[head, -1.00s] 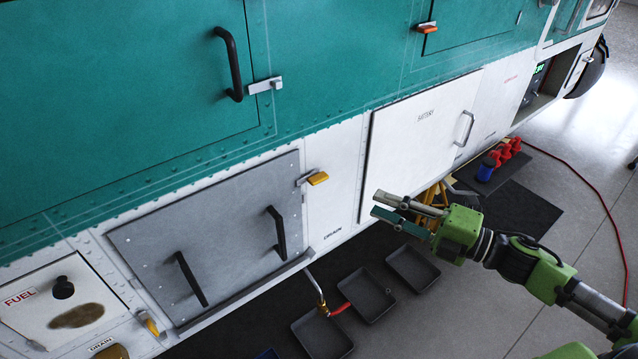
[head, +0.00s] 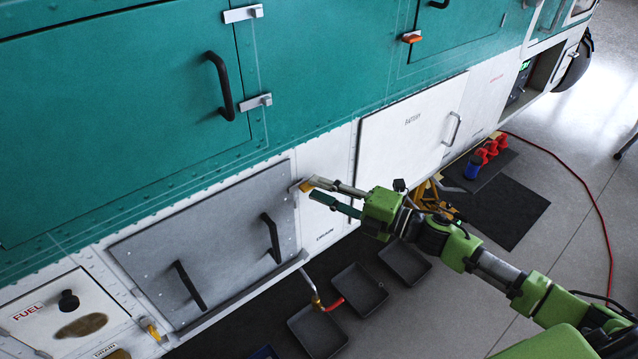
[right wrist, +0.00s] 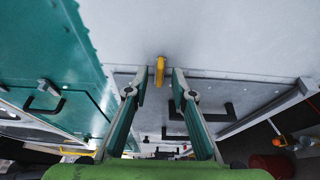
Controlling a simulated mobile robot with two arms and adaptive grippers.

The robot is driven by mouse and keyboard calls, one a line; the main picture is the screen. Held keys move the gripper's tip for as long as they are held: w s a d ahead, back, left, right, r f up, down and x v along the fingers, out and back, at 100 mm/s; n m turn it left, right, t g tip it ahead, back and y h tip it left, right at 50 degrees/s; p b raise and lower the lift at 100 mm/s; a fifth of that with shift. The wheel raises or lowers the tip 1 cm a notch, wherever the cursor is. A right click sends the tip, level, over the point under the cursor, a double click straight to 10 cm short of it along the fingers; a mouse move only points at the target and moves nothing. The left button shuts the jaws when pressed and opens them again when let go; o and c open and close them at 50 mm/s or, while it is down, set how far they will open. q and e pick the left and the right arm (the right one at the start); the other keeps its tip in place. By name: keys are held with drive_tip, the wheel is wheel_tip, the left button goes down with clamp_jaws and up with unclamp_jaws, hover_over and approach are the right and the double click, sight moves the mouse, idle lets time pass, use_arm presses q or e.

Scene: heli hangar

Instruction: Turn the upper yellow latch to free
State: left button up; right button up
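The upper yellow latch (head: 305,187) sits at the upper right edge of a grey panel (head: 210,240). Its yellow handle is partly hidden by my right gripper in the head view. My right gripper (head: 313,190) is open, its two fingertips at the latch. In the right wrist view the yellow handle (right wrist: 160,70) stands in the gap between the open fingertips (right wrist: 158,76), with space visible on both sides. I cannot tell whether a finger touches it. A lower yellow latch (head: 150,328) is at the panel's lower left. My left gripper is not in view.
The grey panel has two black handles (head: 271,238). The white battery door (head: 410,125) is to the right, the teal door (head: 120,110) above. Black trays (head: 358,290) and a jack-like yellow stand (head: 428,192) are on the floor below. A red hose (head: 590,200) crosses the floor.

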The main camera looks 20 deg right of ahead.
drive_tip(key=shift+w+a, duration=0.35)
clamp_jaws()
drive_tip(key=shift+f, duration=0.1)
drive_tip(key=m+b, duration=0.3)
drive_tip(key=shift+f+t+y, duration=0.3)
drive_tip(key=shift+t+y, duration=0.1)
drive_tip(key=m+t+b, duration=0.2)
drive_tip(key=m, duration=0.3)
drive_tip(key=shift+s+a, duration=0.1)
drive_tip(key=m+t, duration=0.1)
drive_tip(key=m, duration=0.2)
drive_tip(key=m+t+h+b, duration=0.1)
drive_tip(key=m, duration=0.2)
drive_tip(key=shift+a+f+t, duration=0.1)
drive_tip(key=shift+t, duration=0.2)
drive_tip(key=m+t+h, duration=0.1)
drive_tip(key=m+h, duration=0.1)
drive_tip(key=m, duration=0.2)
drive_tip(key=m+t+h, duration=0.1)
drive_tip(key=m+h, duration=0.1)
drive_tip(key=m, duration=0.2)
drive_tip(key=shift+s+a, duration=0.1)
drive_tip(key=shift+a, duration=0.1)
drive_tip(key=shift+m, duration=0.4)
